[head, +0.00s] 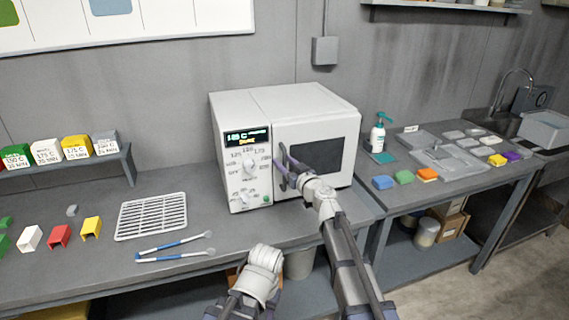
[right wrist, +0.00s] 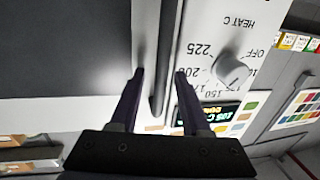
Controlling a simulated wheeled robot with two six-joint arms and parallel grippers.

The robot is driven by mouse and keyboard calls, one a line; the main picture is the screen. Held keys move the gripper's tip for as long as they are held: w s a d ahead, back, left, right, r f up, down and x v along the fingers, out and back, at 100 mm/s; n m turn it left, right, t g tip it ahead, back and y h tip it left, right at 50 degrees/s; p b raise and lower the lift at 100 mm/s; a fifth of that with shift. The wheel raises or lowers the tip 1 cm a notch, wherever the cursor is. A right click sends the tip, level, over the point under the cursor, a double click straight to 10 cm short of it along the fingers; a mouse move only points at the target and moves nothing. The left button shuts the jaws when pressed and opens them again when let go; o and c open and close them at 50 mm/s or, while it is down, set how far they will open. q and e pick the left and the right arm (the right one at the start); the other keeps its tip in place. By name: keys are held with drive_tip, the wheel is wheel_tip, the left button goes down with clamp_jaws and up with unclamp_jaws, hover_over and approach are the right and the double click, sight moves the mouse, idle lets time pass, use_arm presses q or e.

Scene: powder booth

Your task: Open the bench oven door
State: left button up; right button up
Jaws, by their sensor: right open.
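The white bench oven (head: 240,107) stands at the back of the bench. Its door (head: 345,132), with a dark window, looks shut. The door handle (right wrist: 163,60) is a dark upright bar near the control panel. My right gripper (head: 288,172) is at the handle, in front of the oven. In the right wrist view my right gripper (right wrist: 160,76) is open, one finger on each side of the handle, with gaps showing. My left arm's pale wrist (head: 262,268) is low in front of the bench; its fingers do not show.
Coloured blocks sit farther left. A soap bottle (head: 378,135) and a side table (head: 385,204) with small blocks are to the right. Dials and a lit display are beside the door.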

clamp_jaws()
idle(0.3)
idle(1.1)
